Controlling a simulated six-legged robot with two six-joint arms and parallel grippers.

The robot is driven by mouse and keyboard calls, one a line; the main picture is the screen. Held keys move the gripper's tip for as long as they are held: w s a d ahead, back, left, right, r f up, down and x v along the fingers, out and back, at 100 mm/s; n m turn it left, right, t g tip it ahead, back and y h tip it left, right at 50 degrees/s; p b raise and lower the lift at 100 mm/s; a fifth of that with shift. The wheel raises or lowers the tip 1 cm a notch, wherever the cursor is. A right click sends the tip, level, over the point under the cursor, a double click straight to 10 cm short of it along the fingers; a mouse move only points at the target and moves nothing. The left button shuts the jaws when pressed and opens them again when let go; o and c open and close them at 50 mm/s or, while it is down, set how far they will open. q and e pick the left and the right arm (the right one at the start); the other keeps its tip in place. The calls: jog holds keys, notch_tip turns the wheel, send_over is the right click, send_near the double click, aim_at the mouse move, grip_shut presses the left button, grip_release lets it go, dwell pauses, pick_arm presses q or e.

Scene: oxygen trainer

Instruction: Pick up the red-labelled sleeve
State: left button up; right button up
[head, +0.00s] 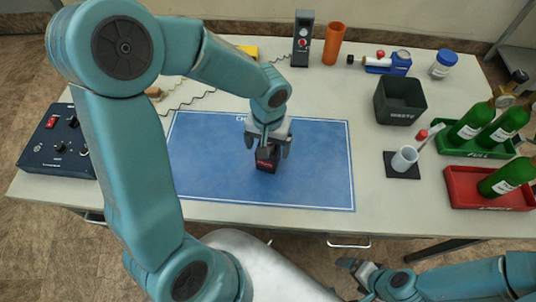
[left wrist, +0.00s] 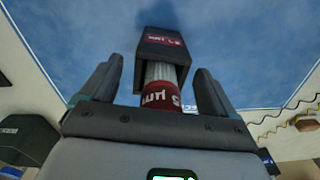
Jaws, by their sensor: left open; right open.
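The red-labelled sleeve (left wrist: 161,92), a pale ribbed cylinder with a red band, shows in the left wrist view. It stands at a dark block (left wrist: 162,45) with its own red label; the block is also in the head view (head: 266,162), on the blue mat (head: 320,180). My left gripper (head: 268,146) is open above the block. In the left wrist view its fingers (left wrist: 156,88) are on either side of the sleeve, with gaps visible; contact cannot be seen. In the head view the gripper hides the sleeve. My right gripper (head: 356,267) is open and empty, off the table's front edge.
A dark bin (head: 400,100), a white cup on a black pad (head: 404,160), and green (head: 482,148) and red (head: 490,190) trays with bottles are at right. A control box (head: 58,140) is at left; an orange cylinder (head: 334,44) stands behind. The mat's right side is clear.

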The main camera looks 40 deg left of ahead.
pick_arm(q)
jog(key=shift+w+f, duration=0.1)
jog(key=shift+w, duration=0.05)
jog(key=c, duration=1.5)
jog(key=shift+r, duration=0.2)
